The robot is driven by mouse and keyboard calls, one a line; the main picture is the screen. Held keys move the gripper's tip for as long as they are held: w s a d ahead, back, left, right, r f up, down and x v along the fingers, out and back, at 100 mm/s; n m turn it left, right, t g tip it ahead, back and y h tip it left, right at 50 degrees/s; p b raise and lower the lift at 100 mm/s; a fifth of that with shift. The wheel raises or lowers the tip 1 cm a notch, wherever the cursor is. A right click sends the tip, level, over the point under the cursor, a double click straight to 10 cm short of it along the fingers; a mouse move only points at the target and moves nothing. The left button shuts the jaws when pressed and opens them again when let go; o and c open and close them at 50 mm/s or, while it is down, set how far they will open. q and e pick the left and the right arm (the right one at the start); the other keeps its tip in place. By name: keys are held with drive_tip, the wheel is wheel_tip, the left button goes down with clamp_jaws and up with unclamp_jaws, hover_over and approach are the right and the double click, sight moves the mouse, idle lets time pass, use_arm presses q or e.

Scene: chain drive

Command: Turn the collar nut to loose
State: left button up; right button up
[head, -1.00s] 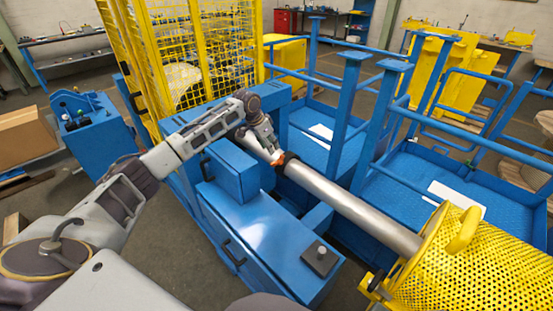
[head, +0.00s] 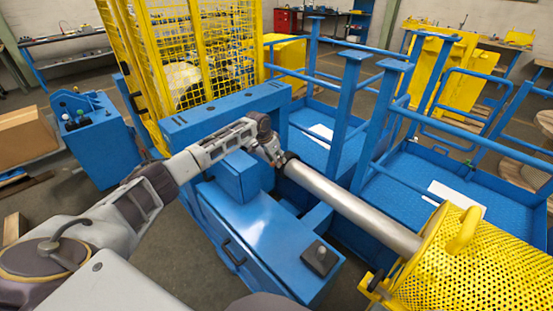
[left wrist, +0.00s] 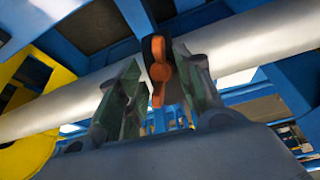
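The collar nut (left wrist: 160,72) shows in the left wrist view as an orange winged piece on a dark collar around the silver shaft (left wrist: 245,42). My left gripper (left wrist: 158,88) has its two fingers apart, one on each side of the orange piece. A gap shows on the left side; I cannot tell whether the right finger touches. In the head view my left gripper (head: 276,158) is at the upper left end of the shaft (head: 350,208). There the dark collar shows just past the fingers, and the orange part is hidden. My right gripper is out of view.
A yellow perforated guard (head: 475,265) covers the shaft's lower right end. A blue machine housing (head: 260,230) stands below my left arm. Blue rails and posts (head: 345,115) rise behind the shaft. A yellow mesh cage (head: 190,60) stands at the back left.

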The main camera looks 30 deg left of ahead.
use_arm(q)
drive_tip(key=shift+s, duration=0.1)
clamp_jaws()
idle(0.4)
